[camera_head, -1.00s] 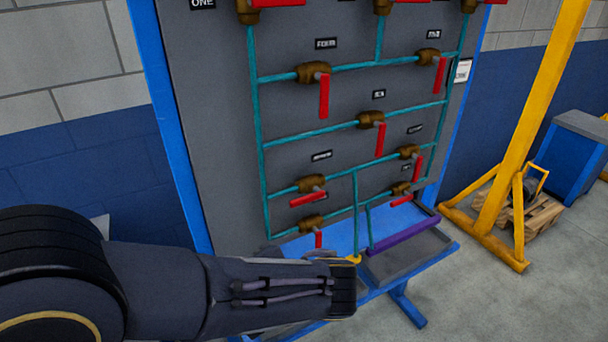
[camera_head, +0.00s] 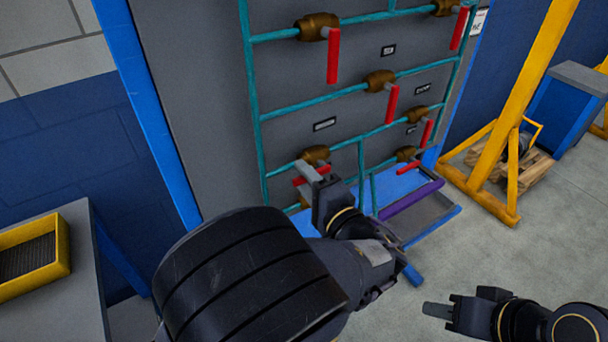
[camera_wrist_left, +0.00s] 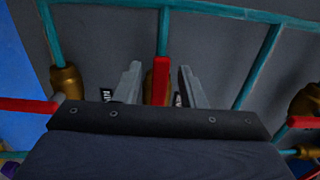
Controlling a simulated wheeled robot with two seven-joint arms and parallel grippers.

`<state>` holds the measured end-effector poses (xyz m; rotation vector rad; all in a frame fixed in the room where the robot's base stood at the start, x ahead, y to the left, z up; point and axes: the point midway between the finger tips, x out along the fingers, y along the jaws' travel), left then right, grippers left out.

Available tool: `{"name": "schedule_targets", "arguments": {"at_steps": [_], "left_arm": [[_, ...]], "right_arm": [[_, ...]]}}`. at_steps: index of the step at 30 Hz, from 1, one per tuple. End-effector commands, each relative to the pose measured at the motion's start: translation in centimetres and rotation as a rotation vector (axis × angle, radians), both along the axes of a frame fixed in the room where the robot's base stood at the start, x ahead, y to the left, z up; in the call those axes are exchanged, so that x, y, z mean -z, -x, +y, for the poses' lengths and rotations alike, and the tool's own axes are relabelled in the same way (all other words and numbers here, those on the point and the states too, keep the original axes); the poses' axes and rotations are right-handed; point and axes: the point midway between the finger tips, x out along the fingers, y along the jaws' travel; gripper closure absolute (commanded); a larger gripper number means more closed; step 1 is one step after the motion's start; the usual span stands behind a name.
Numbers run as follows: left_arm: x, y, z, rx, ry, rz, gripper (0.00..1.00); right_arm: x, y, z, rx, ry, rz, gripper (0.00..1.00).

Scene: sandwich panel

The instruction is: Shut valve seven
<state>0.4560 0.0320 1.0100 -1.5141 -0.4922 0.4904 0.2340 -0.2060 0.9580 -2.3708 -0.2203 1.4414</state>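Several brass valves with red handles sit on teal pipes on a grey panel. My right gripper (camera_head: 466,302) is low at right, away from the panel.
A blue ledge (camera_head: 400,185) with a purple bar (camera_head: 410,199) is below the valves. A yellow frame (camera_head: 520,110) stands right of the panel. A table (camera_head: 85,300) with a yellow tray (camera_head: 62,245) is at left.

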Motion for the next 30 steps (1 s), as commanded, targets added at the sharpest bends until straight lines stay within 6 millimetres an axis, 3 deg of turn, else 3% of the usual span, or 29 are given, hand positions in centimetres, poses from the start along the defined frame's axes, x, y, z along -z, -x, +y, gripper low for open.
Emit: {"name": "schedule_targets", "arguments": {"at_steps": [10, 18, 30], "left_arm": [[0.04, -0.48, 0.40, -0.001, 0.001, 0.001, 0.64], [0.04, -0.46, 0.37, -0.001, 0.001, 0.001, 0.99], [0.29, -0.44, 0.36, -0.001, 0.011, -0.005, 1.00]], "right_arm": [[-0.06, 0.00, 0.00, 0.000, 0.000, 0.000, 0.64], [-0.06, 0.00, 0.00, 0.000, 0.000, 0.000, 0.64], [0.43, 0.00, 0.00, 0.000, 0.000, 0.000, 0.64]]}}
